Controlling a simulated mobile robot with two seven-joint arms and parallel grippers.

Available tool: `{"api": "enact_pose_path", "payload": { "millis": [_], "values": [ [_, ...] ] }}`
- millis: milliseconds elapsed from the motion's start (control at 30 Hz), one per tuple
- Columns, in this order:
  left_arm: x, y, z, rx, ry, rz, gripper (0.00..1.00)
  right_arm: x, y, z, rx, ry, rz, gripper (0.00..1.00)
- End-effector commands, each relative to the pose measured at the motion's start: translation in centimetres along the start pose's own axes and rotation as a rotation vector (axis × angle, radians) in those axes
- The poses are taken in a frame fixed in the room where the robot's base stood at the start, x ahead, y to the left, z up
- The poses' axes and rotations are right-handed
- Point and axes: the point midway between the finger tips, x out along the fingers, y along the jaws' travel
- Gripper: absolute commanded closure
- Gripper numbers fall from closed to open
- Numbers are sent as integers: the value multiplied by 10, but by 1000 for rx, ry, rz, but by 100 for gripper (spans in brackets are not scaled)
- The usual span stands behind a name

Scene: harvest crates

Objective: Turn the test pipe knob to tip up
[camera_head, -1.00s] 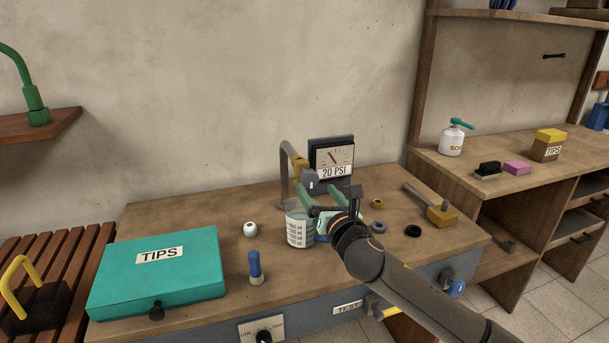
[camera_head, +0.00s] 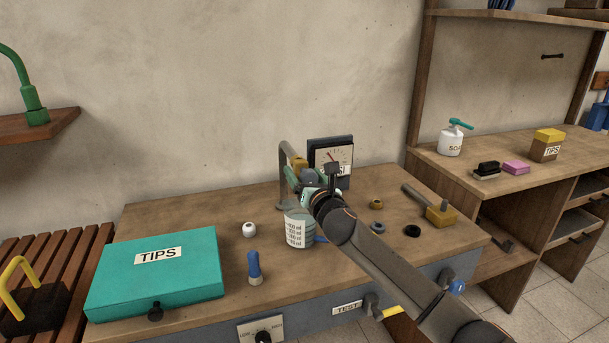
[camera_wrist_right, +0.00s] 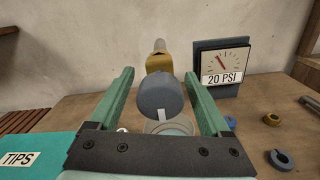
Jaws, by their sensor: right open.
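The test pipe (camera_head: 286,162) rises from the bench and bends over into a brass fitting (camera_head: 299,165). Its grey round knob (camera_wrist_right: 160,95) faces my right wrist camera, with a small pale mark at its lower edge. In the head view the knob is mostly hidden by my gripper. My right gripper (camera_head: 299,180) is open; in the right wrist view its green fingers (camera_wrist_right: 160,76) stand left and right of the knob, with gaps on both sides. I cannot tell whether the tips reach past it. My left gripper is not in view.
A measuring cup (camera_head: 299,230) stands below the knob. A gauge (camera_wrist_right: 221,70) reading 20 PSI stands behind, to the right. A teal TIPS box (camera_head: 155,275), a blue-topped nozzle (camera_head: 254,267), a white ball-like part (camera_head: 249,230) and several rings share the bench.

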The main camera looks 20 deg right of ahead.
Motion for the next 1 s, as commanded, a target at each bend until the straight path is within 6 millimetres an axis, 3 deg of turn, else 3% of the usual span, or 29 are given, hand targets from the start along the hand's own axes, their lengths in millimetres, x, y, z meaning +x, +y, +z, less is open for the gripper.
{"api": "enact_pose_path", "payload": {
  "millis": [133,800,1000],
  "values": [
    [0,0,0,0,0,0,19,0,0,0,0,0,0,24],
    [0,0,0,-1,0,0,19,0,1,0,1,0,2,100],
    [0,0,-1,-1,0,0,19,0,1,0,11,0,2,100]
  ]
}}
